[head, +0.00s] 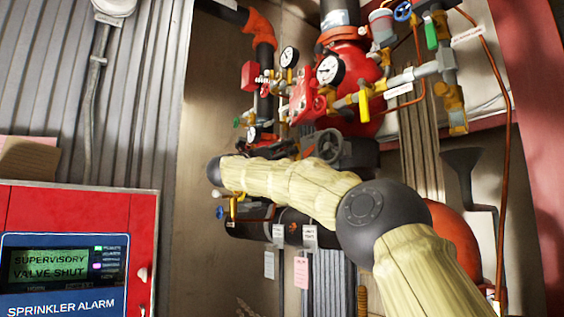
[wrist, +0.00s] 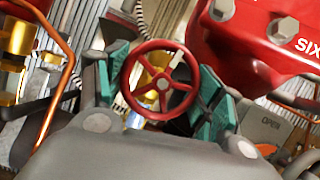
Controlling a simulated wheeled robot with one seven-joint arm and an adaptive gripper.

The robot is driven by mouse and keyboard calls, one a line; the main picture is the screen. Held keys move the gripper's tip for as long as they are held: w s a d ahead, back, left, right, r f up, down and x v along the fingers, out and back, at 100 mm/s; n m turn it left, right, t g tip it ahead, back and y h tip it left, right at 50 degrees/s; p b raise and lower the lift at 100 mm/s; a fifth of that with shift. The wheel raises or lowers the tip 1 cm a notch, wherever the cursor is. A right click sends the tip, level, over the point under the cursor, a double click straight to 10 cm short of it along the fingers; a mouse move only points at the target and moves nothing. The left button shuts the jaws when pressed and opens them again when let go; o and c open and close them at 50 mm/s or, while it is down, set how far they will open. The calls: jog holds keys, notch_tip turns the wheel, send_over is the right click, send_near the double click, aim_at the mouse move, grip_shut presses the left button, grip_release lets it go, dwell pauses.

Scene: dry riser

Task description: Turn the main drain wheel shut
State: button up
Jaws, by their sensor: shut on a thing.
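In the wrist view, a red spoked handwheel (wrist: 163,84) sits between the two teal-padded fingers of my gripper (wrist: 168,72). The fingers are shut on its rim, one pad at each side. The wheel faces the camera and its hub and spokes show clearly. No label on this wheel is readable. In the head view, a small red wheel (head: 319,103) shows below the large gauge; I cannot tell whether it is the same one. My arm crosses the middle of the head view and I cannot make out the fingers there.
A red casting (wrist: 270,35) and a copper pipe (wrist: 58,85) flank the gripper. In the head view, gauges (head: 330,69), a yellow lever (head: 364,104) and black pipework (head: 262,232) crowd the riser. The alarm panel (head: 75,250) at left reads "SUPERVISORY VALVE SHUT".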

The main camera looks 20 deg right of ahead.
jog(key=m+g+h, duration=0.1)
jog(key=m+g, duration=0.1)
jog(key=m, duration=0.2)
jog(key=shift+w+a+f, duration=0.1)
jog(key=shift+w, duration=0.05)
jog(key=m+g+p, duration=0.1)
jog(key=m, duration=0.1)
jog(key=m+g, duration=0.2)
jog(key=m, duration=0.1)
jog(key=shift+r+p, duration=0.2)
jog(key=shift+p, duration=0.15)
jog(key=m+g+p, duration=0.1)
jog(key=m+p, duration=0.1)
jog(key=m, duration=0.1)
jog(key=m+g+p, duration=0.2)
jog(key=m+p, duration=0.1)
jog(key=m, duration=0.1)
jog(key=shift+r, duration=0.1)
jog(key=shift+m+g+y+p, duration=0.4)
jog(key=shift+m+y+p, duration=0.1)
jog(key=shift+m+p, duration=0.4)
jog(key=shift+f, duration=0.2)
jog(key=o, duration=1)
jog(key=shift+o, duration=0.2)
jog(key=shift+b, duration=0.45)
